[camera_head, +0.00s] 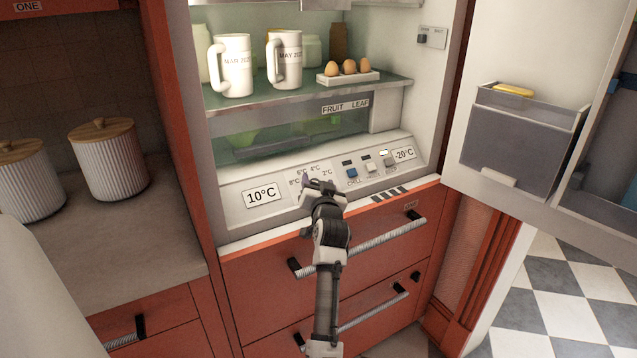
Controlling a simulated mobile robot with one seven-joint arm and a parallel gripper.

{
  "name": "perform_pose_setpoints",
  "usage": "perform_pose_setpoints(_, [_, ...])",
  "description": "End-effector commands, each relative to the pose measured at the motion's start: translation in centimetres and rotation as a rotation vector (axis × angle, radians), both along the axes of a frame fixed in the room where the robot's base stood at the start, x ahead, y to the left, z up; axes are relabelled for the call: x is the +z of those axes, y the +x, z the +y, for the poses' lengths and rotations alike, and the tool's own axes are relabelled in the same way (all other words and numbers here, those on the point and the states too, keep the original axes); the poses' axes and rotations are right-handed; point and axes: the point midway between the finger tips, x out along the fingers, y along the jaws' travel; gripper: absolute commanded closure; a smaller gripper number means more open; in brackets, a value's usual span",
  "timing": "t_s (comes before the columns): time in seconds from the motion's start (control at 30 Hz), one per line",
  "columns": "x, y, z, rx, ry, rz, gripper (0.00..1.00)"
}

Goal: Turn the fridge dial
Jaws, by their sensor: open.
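The fridge stands open, with a sloped white control panel (230,213) along its bottom front. My gripper is at the panel and covers most of the dial. I cannot tell whether its fingers touch the dial. The gripper is open. A blue button (352,173), a white button (371,166) and a grey button or knob (389,160) sit to the right.
White jugs (233,66) and an egg holder (348,77) stand on the glass shelf (300,93) above. The open fridge door (462,130) is at right. Red drawers with bar handles (378,241) lie below the panel. Ribbed canisters (108,163) stand on the left counter.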

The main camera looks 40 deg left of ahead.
Motion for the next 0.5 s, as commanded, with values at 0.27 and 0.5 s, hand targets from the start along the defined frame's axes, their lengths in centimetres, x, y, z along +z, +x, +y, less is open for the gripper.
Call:
perform_pose_setpoints(0.27, [-0.04, 0.07, 0.07, 0.000, 0.000, 0.000, 0.44])
perform_pose_setpoints(0.5, [-0.04, 0.06, 0.07, 0.000, 0.000, 0.000, 0.75])
